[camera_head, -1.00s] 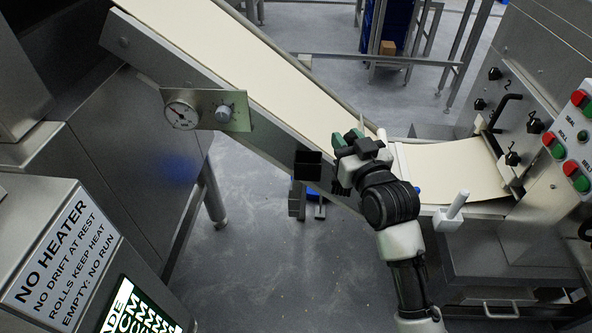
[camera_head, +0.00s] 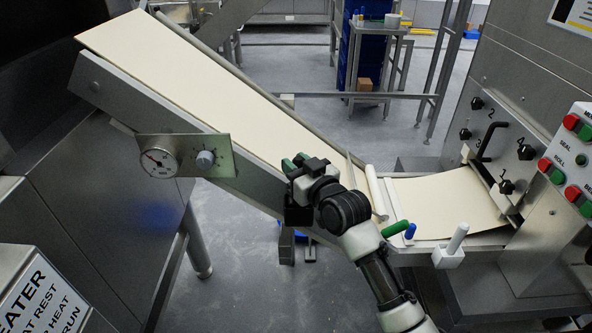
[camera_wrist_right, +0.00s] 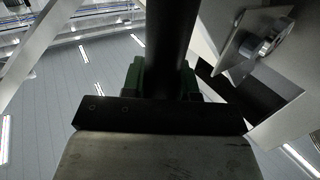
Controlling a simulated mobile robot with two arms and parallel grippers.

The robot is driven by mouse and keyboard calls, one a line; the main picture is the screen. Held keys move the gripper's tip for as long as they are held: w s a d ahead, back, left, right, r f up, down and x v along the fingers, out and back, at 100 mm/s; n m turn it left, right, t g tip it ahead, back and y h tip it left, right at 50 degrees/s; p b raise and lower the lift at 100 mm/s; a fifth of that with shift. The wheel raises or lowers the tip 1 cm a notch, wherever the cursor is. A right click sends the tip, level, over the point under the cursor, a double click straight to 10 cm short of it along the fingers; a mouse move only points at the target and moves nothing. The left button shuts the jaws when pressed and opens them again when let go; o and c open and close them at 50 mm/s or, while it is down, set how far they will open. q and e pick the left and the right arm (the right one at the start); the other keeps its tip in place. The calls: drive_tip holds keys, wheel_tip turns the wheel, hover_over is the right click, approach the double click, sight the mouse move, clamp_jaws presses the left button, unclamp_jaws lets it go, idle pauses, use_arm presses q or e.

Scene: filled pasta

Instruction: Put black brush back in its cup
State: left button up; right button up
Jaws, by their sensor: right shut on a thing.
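My right gripper (camera_head: 296,163), with green fingertips, is beside the lower part of the sloping conveyor. In the right wrist view, its green fingers (camera_wrist_right: 160,80) are shut on a dark round handle (camera_wrist_right: 172,40), which I take to be the black brush. The brush cannot be made out in the head view. A black square cup (camera_head: 297,215) on the conveyor's side is just below the gripper, partly covered by it. A black shape (camera_wrist_right: 245,95) at the right in the wrist view may be this cup. My left gripper is not in view.
The conveyor belt (camera_head: 190,85) slopes down to a flat dough sheet (camera_head: 450,200). A gauge panel (camera_head: 185,156) sticks out left of the cup. A green handle (camera_head: 395,228), a blue handle (camera_head: 410,231) and a white handle in a white holder (camera_head: 449,257) stand along the right edge.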

drive_tip(key=shift+f, duration=0.6)
drive_tip(key=o, duration=0.9)
drive_tip(key=shift+f, duration=0.1)
drive_tip(key=shift+o, duration=0.2)
drive_tip(key=v, duration=1.2)
drive_tip(key=w+d+f+m+g+h, duration=0.1)
drive_tip(key=d+f+h, duration=0.1)
drive_tip(key=f, duration=0.9)
drive_tip(key=d+f+m+g+h, duration=0.2)
drive_tip(key=d+f, duration=0.1)
drive_tip(key=f, duration=0.7)
drive_tip(key=s+d+f+g+h, duration=0.1)
drive_tip(key=s+d+f, duration=0.15)
drive_tip(key=f, duration=0.55)
drive_tip(key=s+d+f+g+h, duration=0.15)
drive_tip(key=s+f, duration=0.25)
drive_tip(key=f, duration=0.4)
drive_tip(key=s+d+f+m+g+h, duration=0.1)
drive_tip(key=s+d+f+g+h, duration=0.3)
drive_tip(key=s+f, duration=1.35)
drive_tip(key=s+d+f+g, duration=0.2)
drive_tip(key=s+f, duration=0.1)
drive_tip(key=s, duration=0.8)
drive_tip(key=s+d+f+g, duration=0.2)
drive_tip(key=s+f, duration=0.1)
drive_tip(key=s, duration=0.7)
drive_tip(key=shift+s+d+f+b, duration=0.15)
drive_tip(key=shift+s+f+b, duration=0.2)
drive_tip(key=shift+s+b, duration=0.1)
